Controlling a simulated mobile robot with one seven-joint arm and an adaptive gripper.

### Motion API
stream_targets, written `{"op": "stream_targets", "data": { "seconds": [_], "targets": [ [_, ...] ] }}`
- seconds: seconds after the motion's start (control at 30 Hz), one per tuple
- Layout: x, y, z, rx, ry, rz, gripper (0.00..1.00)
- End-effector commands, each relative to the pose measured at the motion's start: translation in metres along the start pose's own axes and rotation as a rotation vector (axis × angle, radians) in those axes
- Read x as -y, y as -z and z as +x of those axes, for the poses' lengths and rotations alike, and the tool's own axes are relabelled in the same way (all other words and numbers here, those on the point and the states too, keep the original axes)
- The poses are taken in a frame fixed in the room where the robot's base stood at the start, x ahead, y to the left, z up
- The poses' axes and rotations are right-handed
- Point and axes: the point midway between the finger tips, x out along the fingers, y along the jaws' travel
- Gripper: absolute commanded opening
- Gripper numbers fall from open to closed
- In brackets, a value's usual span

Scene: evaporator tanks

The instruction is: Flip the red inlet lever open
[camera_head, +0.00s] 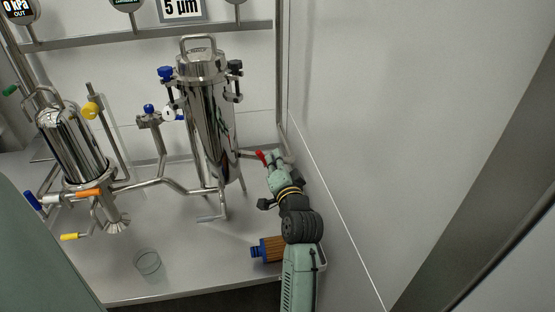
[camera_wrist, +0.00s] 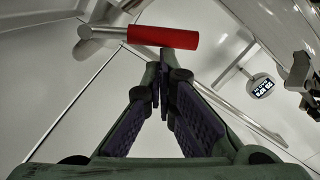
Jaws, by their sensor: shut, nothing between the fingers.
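The red inlet lever (camera_head: 260,155) shows as a small red grip at the lower right of the tall steel housing (camera_head: 210,120) in the head view. In the wrist view the red lever (camera_wrist: 163,37) lies across the top of the picture, its steel stem running left. My gripper (camera_wrist: 164,80) has its fingertips close together, with nothing between them, just below the right half of the red grip. Whether the tips touch it, I cannot tell. In the head view my gripper (camera_head: 272,158) is right beside the lever, and the arm partly hides the pipe there.
A wall (camera_head: 350,130) stands close to the right of my arm. A glass beaker (camera_head: 147,262) stands at the front left of the bench. A second steel vessel (camera_head: 72,148) with coloured valve handles stands left.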

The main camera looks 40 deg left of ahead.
Motion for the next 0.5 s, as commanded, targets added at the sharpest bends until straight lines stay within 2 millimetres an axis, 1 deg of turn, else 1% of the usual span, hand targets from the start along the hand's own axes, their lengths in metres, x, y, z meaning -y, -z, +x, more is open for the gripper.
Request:
{"op": "stream_targets", "data": {
  "seconds": [0.17, 0.5],
  "targets": [
    [0.004, -0.009, 0.0, 0.004, -0.006, -0.114, 0.0],
    [0.008, -0.034, 0.002, 0.004, -0.021, -0.433, 0.0]
  ]
}}
